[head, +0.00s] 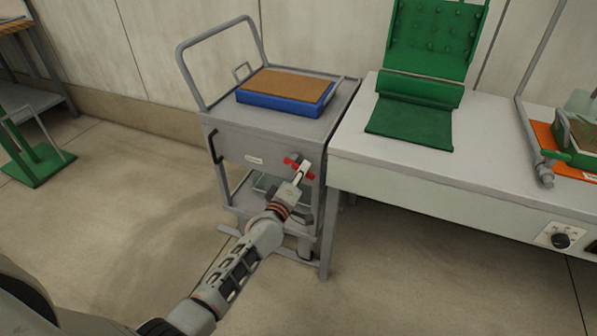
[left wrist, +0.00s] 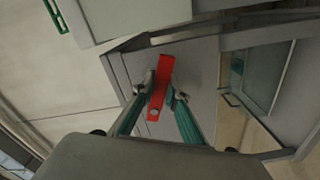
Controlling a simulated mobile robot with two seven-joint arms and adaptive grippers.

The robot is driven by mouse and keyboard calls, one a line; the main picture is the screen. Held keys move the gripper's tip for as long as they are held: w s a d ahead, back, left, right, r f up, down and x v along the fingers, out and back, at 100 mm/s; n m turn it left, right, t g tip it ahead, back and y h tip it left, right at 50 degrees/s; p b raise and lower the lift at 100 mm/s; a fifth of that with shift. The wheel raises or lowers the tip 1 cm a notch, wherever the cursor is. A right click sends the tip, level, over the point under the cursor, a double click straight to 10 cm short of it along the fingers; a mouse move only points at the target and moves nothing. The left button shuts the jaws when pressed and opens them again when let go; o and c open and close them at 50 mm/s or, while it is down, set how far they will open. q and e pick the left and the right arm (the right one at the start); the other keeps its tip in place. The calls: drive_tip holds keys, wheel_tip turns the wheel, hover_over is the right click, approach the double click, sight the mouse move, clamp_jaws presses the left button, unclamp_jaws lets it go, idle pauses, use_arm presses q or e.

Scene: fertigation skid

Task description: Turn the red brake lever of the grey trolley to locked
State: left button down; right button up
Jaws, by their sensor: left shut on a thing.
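The grey trolley (head: 235,143) stands against the left end of the workbench. Its red brake lever (head: 308,174) is on the front panel near the right edge, partly hidden by my gripper in the head view. In the left wrist view the red lever (left wrist: 161,82) shows as a flat bar, slightly tilted in that picture. My left gripper (head: 298,174) is at the lever, with its two fingers on either side of the bar in the left wrist view (left wrist: 163,93), shut on it. My right gripper is not in view.
A blue tray (head: 277,107) with a brown top lies on the trolley. The white workbench (head: 480,160) adjoins on the right and holds a green stand (head: 410,120). A green frame (head: 35,160) stands on the floor at left. The floor left of the trolley is clear.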

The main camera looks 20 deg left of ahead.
use_arm(q)
drive_tip(key=n, duration=0.1)
drive_tip(key=r+n+p, duration=0.1)
drive_tip(key=n, duration=0.1)
drive_tip(key=shift+d+r, duration=0.15)
drive_tip(key=shift+r, duration=0.1)
drive_tip(key=shift+r+n, duration=0.1)
drive_tip(key=shift+n, duration=0.7)
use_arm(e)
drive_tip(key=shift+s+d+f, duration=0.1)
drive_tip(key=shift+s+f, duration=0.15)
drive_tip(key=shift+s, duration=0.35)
use_arm(q)
drive_tip(key=c, duration=2)
unclamp_jaws()
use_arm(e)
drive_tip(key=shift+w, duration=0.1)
use_arm(q)
drive_tip(key=s, duration=1.2)
drive_tip(key=shift+a, duration=0.2)
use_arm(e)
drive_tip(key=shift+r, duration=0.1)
